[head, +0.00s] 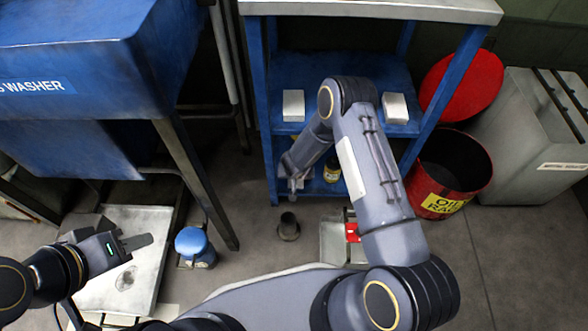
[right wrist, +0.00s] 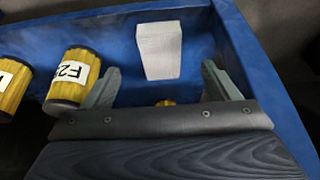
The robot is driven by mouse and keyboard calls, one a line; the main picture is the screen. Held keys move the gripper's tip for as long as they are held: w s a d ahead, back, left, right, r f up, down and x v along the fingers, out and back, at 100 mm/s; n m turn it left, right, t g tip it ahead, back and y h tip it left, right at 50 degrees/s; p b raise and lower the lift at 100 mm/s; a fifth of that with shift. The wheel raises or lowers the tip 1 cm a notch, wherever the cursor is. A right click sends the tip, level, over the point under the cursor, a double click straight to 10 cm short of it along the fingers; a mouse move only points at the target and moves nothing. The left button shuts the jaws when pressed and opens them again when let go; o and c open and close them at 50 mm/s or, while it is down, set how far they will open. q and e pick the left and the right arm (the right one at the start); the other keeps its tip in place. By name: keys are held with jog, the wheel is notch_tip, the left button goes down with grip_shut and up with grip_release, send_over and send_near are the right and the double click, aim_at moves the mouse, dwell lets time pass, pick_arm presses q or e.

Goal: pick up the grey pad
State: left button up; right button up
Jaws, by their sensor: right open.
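A pale grey block-shaped pad (right wrist: 160,50) stands in the right wrist view against the blue floor and wall of the shelf unit. My right gripper (right wrist: 160,82) is open, with its fingers on either side below the pad and nothing between them. In the head view my right gripper (head: 293,180) is small and partly hidden, at the front of the blue unit's lower level. Two pale blocks, one on the left (head: 293,105) and one on the right (head: 395,108), lie on the level above; I cannot tell whether either is this pad. My left gripper (head: 135,243) is at the lower left; its finger gap does not show.
Yellow filters (right wrist: 75,78) with white labels stand left of the right gripper's left finger. The blue shelf unit (head: 258,75) has a pale top. A red drum (head: 470,190) stands to its right. A blue washer (head: 80,60) is at left. A blue-lidded can (head: 193,243) stands on the floor.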

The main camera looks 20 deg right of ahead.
jog(key=b+x, duration=0.4)
jog(key=x, duration=0.3)
jog(key=shift+w+f, duration=0.2)
jog(key=shift+w, duration=0.05)
jog(key=c, duration=1.1)
jog(key=shift+o, duration=0.2)
jog(key=shift+r, duration=0.1)
jog(key=shift+r+p, duration=0.4)
jog(key=r+p, duration=0.2)
jog(key=r, duration=0.1)
jog(key=shift+s+r, duration=0.1)
jog(key=shift+s, duration=0.1)
jog(key=s+a+p, duration=0.1)
jog(key=s+a, duration=0.1)
jog(key=s, duration=0.6)
jog(key=s+a+p, duration=0.1)
jog(key=s+a, duration=0.2)
jog(key=s, duration=0.6)
jog(key=shift+f+p, duration=0.3)
jog(key=shift+p, duration=0.1)
